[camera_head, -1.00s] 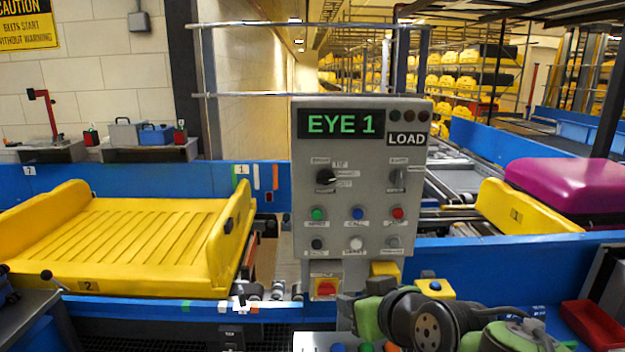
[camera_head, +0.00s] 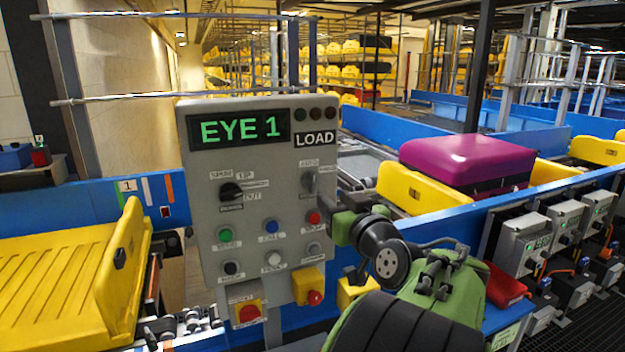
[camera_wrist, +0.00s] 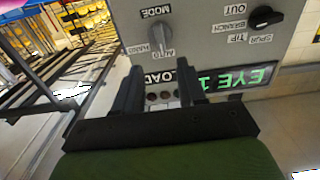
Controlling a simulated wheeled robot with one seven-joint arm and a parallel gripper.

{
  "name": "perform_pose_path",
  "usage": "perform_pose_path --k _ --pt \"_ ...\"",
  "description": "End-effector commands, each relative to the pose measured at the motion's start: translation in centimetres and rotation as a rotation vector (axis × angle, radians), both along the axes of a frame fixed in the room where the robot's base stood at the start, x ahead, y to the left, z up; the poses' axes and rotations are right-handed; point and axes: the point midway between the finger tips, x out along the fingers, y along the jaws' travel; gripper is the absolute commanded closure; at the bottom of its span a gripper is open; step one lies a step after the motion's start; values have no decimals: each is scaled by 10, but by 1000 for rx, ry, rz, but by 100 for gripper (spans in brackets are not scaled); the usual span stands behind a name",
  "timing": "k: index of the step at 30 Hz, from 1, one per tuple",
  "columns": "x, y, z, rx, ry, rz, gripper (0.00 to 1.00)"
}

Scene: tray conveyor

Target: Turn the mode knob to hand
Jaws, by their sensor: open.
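The mode knob (camera_head: 308,182) is a grey lever knob at the upper right of the grey control panel (camera_head: 206,262). It also shows in the wrist view (camera_wrist: 164,38), upside down, with MODE, HAND and AUTO labels around it. Its handle looks roughly upright in the head view; I cannot tell surely which label it points at. My gripper (camera_head: 345,222) is just right of the panel, lower than the knob. In the wrist view the fingers of my gripper (camera_wrist: 160,70) are open and empty, apart from the knob, which lies beyond the tips.
A black selector knob (camera_head: 232,192) and several push buttons share the panel. The display (camera_head: 238,129) reads EYE 1, beside a LOAD sign. A red emergency knob (camera_head: 315,297) on a yellow box is below. A yellow tray (camera_head: 50,275) is left; a purple suitcase (camera_head: 460,160) is right.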

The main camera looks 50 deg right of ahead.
Motion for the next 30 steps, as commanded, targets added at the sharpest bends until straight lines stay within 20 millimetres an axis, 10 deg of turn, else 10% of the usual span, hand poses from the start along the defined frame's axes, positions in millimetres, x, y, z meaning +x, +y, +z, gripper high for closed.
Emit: perform_pose_path --k 10,22,30 --pt "70 -41 2 2 1 3 60" --pt "83 -49 0 1 1 -1 60" --pt "82 -49 0 1 2 -1 100"
